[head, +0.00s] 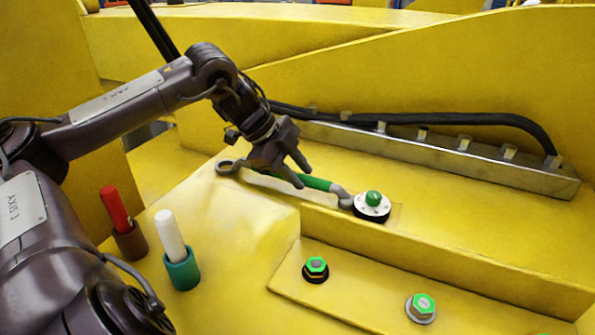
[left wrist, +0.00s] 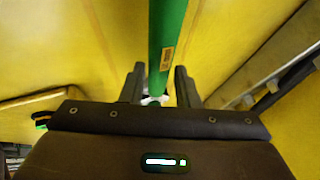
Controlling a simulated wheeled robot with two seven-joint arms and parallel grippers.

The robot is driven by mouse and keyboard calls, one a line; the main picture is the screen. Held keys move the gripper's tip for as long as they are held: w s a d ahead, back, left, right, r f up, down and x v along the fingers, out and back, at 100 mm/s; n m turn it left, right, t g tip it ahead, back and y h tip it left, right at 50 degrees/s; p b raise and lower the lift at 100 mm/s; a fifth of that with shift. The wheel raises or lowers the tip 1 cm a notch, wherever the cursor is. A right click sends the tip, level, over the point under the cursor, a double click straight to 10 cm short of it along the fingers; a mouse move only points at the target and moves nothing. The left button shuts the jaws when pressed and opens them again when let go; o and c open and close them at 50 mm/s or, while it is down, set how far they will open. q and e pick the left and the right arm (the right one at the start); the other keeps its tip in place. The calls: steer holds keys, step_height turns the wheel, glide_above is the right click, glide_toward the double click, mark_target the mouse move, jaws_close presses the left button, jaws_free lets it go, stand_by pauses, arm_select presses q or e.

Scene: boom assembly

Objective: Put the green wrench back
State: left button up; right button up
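The green wrench (head: 318,184) lies on the yellow ledge in the head view. Its grey ring end (head: 226,168) is at the left, and its other grey end (head: 342,194) reaches the green-topped bolt (head: 373,199) on a white and black disc. I cannot tell whether that end touches the bolt. My left gripper (head: 299,173) is over the handle with its fingers apart. In the left wrist view the green handle (left wrist: 166,40) runs down between the open fingers (left wrist: 159,78), with gaps at the sides. My right gripper is not in view.
A red-handled tool (head: 115,208) in a brown holder and a white-handled tool (head: 169,236) in a teal holder (head: 183,272) stand at lower left. Green-topped bolts (head: 316,266) (head: 421,306) sit on the lower plate. A black hose (head: 480,118) runs along a metal rail (head: 450,155) behind.

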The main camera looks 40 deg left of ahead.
arm_select(q)
steer(key=o, duration=0.4)
steer(key=shift+c, duration=0.2)
steer(key=shift+s+f, duration=0.1)
steer(key=shift+f, duration=0.05)
steer(key=shift+a+r+b, duration=0.15)
steer(key=shift+r+b, duration=0.15)
steer(key=b+v, duration=0.1)
steer(key=v, duration=0.6)
steer(key=shift+r+b, duration=0.15)
steer(key=shift+b, duration=0.15)
steer(key=shift+s, duration=0.1)
